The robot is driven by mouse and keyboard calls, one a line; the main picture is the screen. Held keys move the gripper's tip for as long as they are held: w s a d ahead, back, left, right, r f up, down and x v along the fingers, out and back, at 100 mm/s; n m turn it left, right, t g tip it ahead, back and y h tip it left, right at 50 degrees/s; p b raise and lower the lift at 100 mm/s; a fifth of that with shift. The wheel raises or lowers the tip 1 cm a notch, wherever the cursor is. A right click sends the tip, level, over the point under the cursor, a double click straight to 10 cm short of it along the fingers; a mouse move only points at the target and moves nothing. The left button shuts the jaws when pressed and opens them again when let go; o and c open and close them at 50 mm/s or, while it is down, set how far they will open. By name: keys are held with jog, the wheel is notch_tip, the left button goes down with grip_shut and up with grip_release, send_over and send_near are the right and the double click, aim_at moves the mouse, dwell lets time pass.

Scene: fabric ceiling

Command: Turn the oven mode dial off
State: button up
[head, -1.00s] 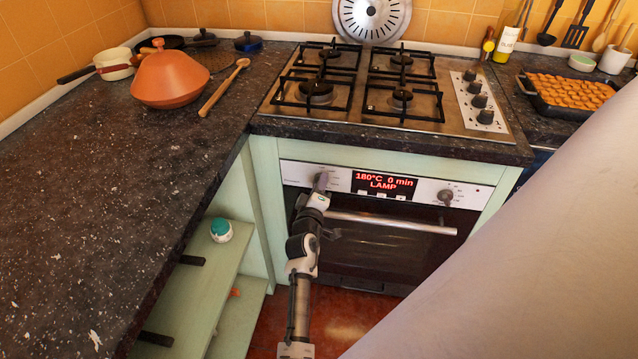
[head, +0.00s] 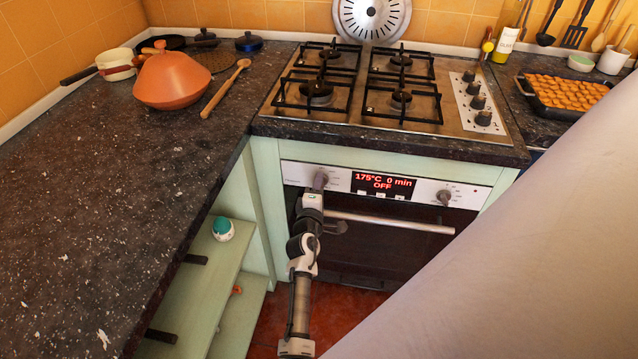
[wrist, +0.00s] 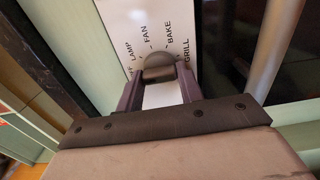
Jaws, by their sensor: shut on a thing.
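The oven (head: 345,250) has a white control panel with a red display (head: 383,184) reading "175°C 0 min OFF". The mode dial (wrist: 158,65) is a dark grey knob, seen in the wrist view between my two fingers. Printed labels LAMP, FAN, BAKE and GRILL curve around it; the label left of LAMP is partly hidden. My gripper (wrist: 159,82) is shut on this dial.
A second dial (head: 445,197) is on the right of the panel. The countertop edge and gas hob (head: 355,90) lie above. An open shelf cabinet (head: 215,265) stands to the left.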

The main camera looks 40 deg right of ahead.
jog(key=o, duration=1)
jog(key=shift+b+v, duration=1.5)
jog(key=shift+v, duration=5.4)
jog(key=shift+d, duration=0.1)
